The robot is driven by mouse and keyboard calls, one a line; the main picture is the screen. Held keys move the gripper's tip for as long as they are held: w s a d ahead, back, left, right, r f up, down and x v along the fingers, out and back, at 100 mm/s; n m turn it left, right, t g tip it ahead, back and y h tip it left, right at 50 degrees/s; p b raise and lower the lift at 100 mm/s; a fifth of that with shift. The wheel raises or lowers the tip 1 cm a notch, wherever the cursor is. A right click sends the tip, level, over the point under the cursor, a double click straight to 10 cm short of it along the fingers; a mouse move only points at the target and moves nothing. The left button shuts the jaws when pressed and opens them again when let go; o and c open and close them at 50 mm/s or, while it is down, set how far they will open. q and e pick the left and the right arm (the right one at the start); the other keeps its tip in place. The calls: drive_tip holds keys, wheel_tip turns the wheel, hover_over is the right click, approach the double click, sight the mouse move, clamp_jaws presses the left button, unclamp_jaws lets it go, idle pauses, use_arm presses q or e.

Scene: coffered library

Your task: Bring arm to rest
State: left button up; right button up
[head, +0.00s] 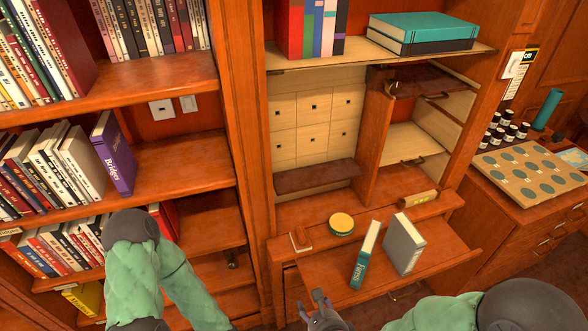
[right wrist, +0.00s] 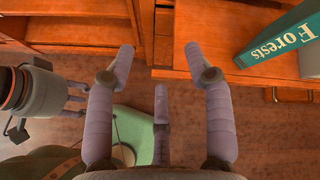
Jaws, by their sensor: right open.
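My right gripper (head: 320,308) is at the bottom middle of the head view, just in front of the fold-down desk board. In the right wrist view its purple-grey fingers (right wrist: 160,62) are spread wide with nothing between them. My left arm, in a green quilted sleeve, comes in at the lower left of the head view, and its hand is cut off below the edge. What looks like my left gripper (right wrist: 75,92) shows at the left of the right wrist view; its opening is unclear.
A teal book, "Forests" (head: 365,254), and a grey book (head: 405,244) stand on the desk board (head: 330,272), beside a round yellow-topped tin (head: 341,224). Bookshelves (head: 180,168) are close to my left arm. A side cabinet (head: 520,207) stands right. Floor shows below the board.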

drive_tip(key=s+d+f+n+g, duration=0.2)
drive_tip(key=s+f+n+g, duration=0.1)
drive_tip(key=f+n, duration=0.7)
drive_tip(key=s+d+f+n+g, duration=0.2)
drive_tip(key=s+f+n+g, duration=0.2)
drive_tip(key=f+n, duration=0.6)
drive_tip(key=shift+d+n+g+y, duration=0.3)
drive_tip(key=shift+n+g, duration=0.8)
drive_tip(key=shift+g, duration=0.1)
